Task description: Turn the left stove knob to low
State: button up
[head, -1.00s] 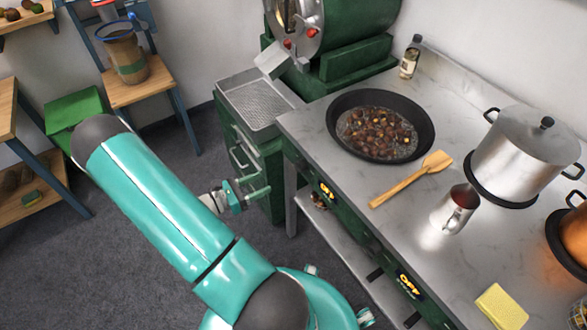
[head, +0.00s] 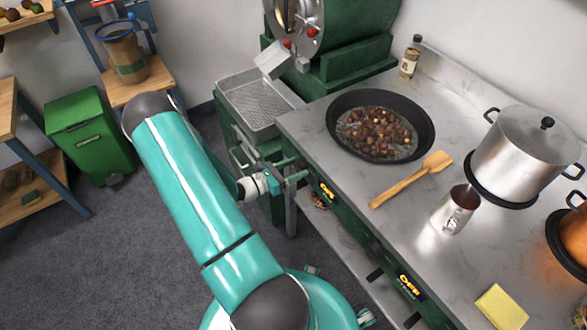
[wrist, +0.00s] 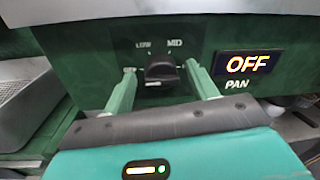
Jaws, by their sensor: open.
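The left stove knob (wrist: 161,69) is black and sits on the green front panel in the wrist view. The labels LOW and MID are printed above it. Beside it a display (wrist: 248,64) reads OFF, with PAN below; the display also shows in the head view (head: 327,191). My gripper (wrist: 160,80) is open, with one finger on each side of the knob. I cannot tell if the fingers touch it. In the head view my gripper (head: 292,179) is at the stove's front left, and the knob is hidden there.
A black pan of chestnuts (head: 331,128) sits on the stove top (head: 345,190). A second display (head: 409,283) reads OFF. A perforated tray (head: 235,90) is left of the stove.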

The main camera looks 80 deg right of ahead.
jog(key=shift+c, duration=0.2)
jog(key=c, duration=0.9)
jog(key=shift+m, duration=0.4)
jog(key=m, duration=0.4)
jog(key=shift+w+r+t, duration=0.1)
jog(key=shift+t, duration=0.2)
jog(key=m, duration=0.6)
jog(key=shift+m, duration=0.3)
